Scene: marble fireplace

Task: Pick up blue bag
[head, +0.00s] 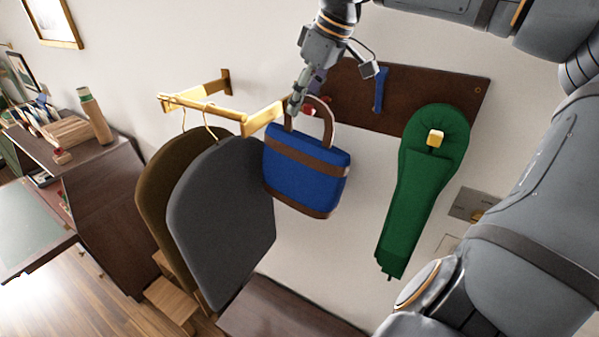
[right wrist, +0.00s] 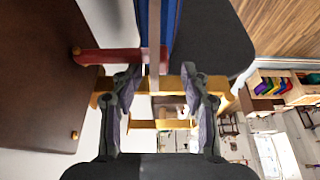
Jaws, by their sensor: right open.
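My right gripper (head: 298,97) is at the top of the handle, coming from above. In the right wrist view its two fingers (right wrist: 163,95) are apart, with a narrow pale strip of the handle (right wrist: 153,60) running between them. The blue side of the bag (right wrist: 172,22) shows beyond the fingertips. Whether a finger touches the handle I cannot tell. My left gripper is not in view.
The brass rail (head: 205,106) carries a grey garment (head: 222,215) and a brown one (head: 160,190) left of the bag. A dark peg board (head: 440,92) is behind, with a green hanging item (head: 415,190) at right. A wooden desk (head: 105,215) stands at left.

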